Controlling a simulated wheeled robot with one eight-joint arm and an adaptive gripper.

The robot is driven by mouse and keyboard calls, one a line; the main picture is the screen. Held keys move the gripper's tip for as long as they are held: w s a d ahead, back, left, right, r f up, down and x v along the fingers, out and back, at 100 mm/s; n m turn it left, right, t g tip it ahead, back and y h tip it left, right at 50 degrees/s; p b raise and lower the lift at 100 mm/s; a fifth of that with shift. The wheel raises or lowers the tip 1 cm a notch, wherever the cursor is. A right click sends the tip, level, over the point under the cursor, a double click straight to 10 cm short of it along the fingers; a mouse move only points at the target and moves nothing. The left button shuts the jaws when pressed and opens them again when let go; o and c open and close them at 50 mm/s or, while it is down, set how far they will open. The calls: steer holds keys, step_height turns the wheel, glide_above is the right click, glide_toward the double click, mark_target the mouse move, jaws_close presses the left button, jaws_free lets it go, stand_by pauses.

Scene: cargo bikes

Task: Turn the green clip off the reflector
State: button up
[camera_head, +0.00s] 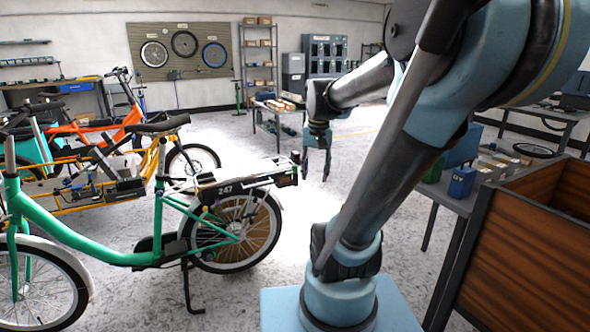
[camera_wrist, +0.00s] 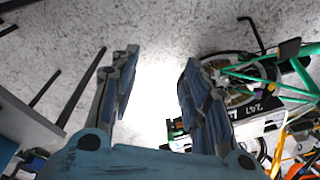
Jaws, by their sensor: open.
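A green cargo bike (camera_head: 130,255) stands at the left in the head view, with its rear rack (camera_head: 245,180) and a plate marked 247 extending right. The rack's tail end lies near my gripper, but the reflector and its green clip are too small to make out for sure. My gripper (camera_head: 316,172) hangs fingers down just right of the tail end, open and empty. In the wrist view its two fingers are spread over bare floor. The rack (camera_wrist: 258,110) shows beside and partly behind the right finger, which hides some of the tail end.
Orange and yellow bikes (camera_head: 108,133) stand behind the green one. A workbench (camera_head: 450,195) with boxes and a wooden crate (camera_head: 525,250) are at the right. A low table (camera_head: 275,112) stands behind my gripper. The floor between bike and bench is clear.

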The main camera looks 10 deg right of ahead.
steer(key=w+r+m, duration=0.2)
steer(key=w+r, duration=0.2)
steer(key=w, duration=0.6)
steer(key=m+g, duration=0.2)
steer(key=m, duration=0.7)
glide_above(295, 166)
steer(key=w, duration=0.1)
step_height(295, 166, down, 5)
step_height(295, 166, down, 17)
steer(key=shift+d+r, duration=0.1)
jaws_close()
